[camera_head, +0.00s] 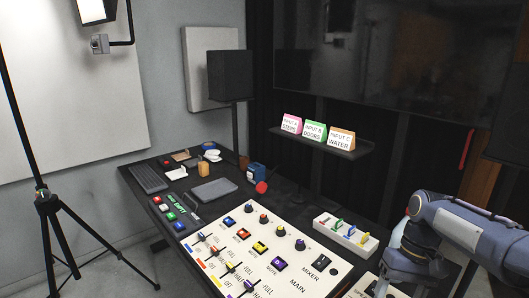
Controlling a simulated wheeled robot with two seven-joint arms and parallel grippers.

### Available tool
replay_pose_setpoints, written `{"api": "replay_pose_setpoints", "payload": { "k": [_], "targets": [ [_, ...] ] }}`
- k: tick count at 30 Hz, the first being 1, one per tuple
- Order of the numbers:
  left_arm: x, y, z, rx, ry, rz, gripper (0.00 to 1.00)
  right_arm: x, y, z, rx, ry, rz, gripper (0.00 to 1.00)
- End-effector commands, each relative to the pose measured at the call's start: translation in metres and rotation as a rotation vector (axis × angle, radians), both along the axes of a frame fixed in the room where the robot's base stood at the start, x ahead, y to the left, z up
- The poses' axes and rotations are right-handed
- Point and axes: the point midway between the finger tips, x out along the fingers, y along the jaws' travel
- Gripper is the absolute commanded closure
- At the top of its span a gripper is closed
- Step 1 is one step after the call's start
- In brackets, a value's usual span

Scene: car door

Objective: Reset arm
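My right arm comes in from the right edge, a blue-grey link with a white panel. My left arm and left gripper are not in view.
Label cards (314,131) stand on a shelf (322,143) behind. A tripod (47,205) stands left.

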Motion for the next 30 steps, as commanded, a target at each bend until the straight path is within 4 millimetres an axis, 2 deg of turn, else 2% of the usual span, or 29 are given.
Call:
{"api": "replay_pose_setpoints", "payload": {
  "k": [1,6,12,15,21,30],
  "targets": [
    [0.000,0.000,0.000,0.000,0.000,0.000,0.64,-0.020,0.004,0.012,0.015,-0.068,-0.014,0.33],
    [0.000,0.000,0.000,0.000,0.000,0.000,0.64,-0.078,0.023,0.029,0.058,-0.284,-0.055,0.33],
    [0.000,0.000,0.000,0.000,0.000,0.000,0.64,-0.141,0.053,0.020,0.094,-0.521,-0.107,0.33],
    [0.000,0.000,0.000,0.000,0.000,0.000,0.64,-0.162,0.064,0.010,0.103,-0.612,-0.130,0.33],
    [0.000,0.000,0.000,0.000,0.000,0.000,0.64,-0.181,0.077,-0.005,0.110,-0.704,-0.154,0.33],
    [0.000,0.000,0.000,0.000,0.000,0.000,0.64,-0.182,0.078,-0.007,0.110,-0.713,-0.157,0.33]
  ]
}}
